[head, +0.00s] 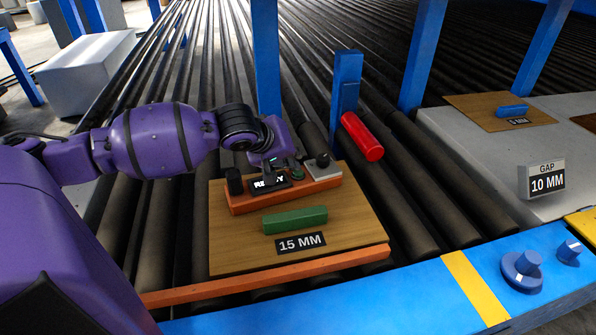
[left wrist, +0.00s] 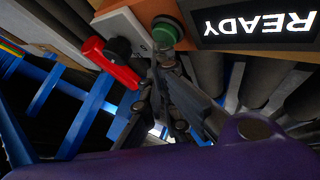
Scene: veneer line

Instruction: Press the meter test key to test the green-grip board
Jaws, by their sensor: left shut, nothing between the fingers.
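The green-grip board (head: 235,255) is a wooden panel with a green grip (head: 295,220) and a "15 MM" label, lying on the rollers. The orange meter (head: 318,186) sits on its far part, its display (head: 268,182) reading "READY", which is upside down in the left wrist view (left wrist: 258,25). The round green test key (left wrist: 166,32) is beside the display; it is partly hidden in the head view (head: 298,174). My left gripper (head: 287,168) is shut and empty, its tips (left wrist: 163,58) close by the key. I cannot tell whether they touch it. My right gripper is out of view.
A red cylinder (head: 362,137) is by a blue post behind the board. At right, a grey table (head: 455,150) holds a blue-grip board (head: 480,112) and a "GAP 10 MM" display (head: 542,180). A blue rail (head: 400,290) with knobs runs along the front.

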